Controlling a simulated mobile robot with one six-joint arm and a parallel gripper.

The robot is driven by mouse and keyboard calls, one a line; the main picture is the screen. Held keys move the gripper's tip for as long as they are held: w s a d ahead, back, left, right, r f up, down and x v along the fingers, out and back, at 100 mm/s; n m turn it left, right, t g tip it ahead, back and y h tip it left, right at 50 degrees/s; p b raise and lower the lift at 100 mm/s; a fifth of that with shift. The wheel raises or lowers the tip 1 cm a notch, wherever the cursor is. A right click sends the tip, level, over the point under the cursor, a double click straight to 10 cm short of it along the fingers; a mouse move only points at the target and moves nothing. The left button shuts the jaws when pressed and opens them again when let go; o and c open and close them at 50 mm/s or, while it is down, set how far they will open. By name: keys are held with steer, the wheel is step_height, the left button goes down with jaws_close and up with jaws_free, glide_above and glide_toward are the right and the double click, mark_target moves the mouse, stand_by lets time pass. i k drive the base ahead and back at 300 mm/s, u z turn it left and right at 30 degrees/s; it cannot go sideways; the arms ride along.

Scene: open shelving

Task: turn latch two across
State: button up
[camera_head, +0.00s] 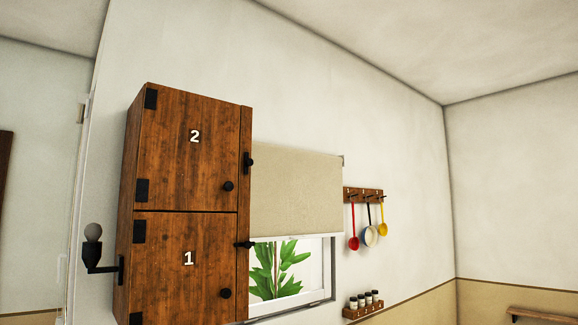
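A brown wooden cabinet (246,210) hangs on the wall with two stacked doors. The upper door (190,160) bears a white 2 and a black round knob (228,186). Latch two (248,162), small and black, sits on the right-hand frame strip beside that door and looks upright. Latch one (244,245) sits lower on the strip beside the lower door (180,270), marked 1, and looks turned across toward the door. Both doors look shut. My gripper is not in view.
A black wall lamp (93,250) stands out left of the cabinet. A window with a beige blind (295,190) and a plant (278,270) is close on the right. Further right are a rack of hanging utensils (363,195) and a shelf of jars (363,309).

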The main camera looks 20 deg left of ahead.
mark_target(248, 161)
steer(key=z, duration=0.4)
steer(key=k, duration=1.3)
steer(key=u, duration=1.25)
steer(key=i, duration=1.05)
steer(key=z, duration=0.1)
